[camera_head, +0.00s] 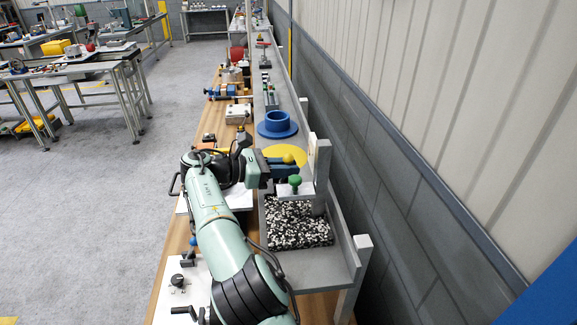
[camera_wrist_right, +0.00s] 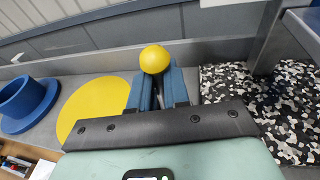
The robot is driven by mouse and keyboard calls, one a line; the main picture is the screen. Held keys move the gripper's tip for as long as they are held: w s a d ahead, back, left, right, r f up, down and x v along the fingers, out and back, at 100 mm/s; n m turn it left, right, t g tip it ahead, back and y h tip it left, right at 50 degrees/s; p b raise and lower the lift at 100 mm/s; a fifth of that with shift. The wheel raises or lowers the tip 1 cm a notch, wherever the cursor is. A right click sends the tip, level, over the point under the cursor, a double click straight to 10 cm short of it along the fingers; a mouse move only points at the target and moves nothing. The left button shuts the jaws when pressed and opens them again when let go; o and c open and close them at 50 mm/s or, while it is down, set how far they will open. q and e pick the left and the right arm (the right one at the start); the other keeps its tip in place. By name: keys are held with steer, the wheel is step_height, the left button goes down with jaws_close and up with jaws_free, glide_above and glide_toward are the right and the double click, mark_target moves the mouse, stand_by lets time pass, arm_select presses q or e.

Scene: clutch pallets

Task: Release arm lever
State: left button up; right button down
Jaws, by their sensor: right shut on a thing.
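A yellow ball knob (camera_head: 288,158), taken to be the end of the arm lever, sits at the tips of my right gripper (camera_head: 286,169). In the right wrist view the ball (camera_wrist_right: 154,58) shows at the ends of the blue fingers (camera_wrist_right: 157,78), which are shut on it. My left gripper is not in view.
A green knob (camera_head: 295,181) stands on a grey bracket just in front of the gripper. A black-and-white speckled pad (camera_head: 300,226) lies nearer. A yellow disc (camera_head: 270,157) and a blue flanged ring (camera_head: 277,124) lie beyond. A wall runs along the right.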

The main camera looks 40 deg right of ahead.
steer(key=shift+w+a+r+n+g+h, duration=0.25)
steer(key=shift+a+g+h, duration=0.15)
steer(key=shift+h, duration=0.75)
steer(key=shift+w+a+r+n+g+h, duration=0.2)
steer(key=shift+w+a+g+h, duration=0.15)
steer(key=shift+h, duration=0.8)
steer(key=shift+s+a, duration=0.1)
steer(key=c, duration=1.2)
jaws_free()
steer(key=shift+c, duration=0.2)
steer(key=shift+a+f, duration=0.1)
steer(key=shift+f, duration=0.05)
steer(key=shift+a, duration=0.2)
steer(key=v, duration=1.2)
steer(key=shift+w+a, duration=0.2)
steer(key=shift+a, duration=0.15)
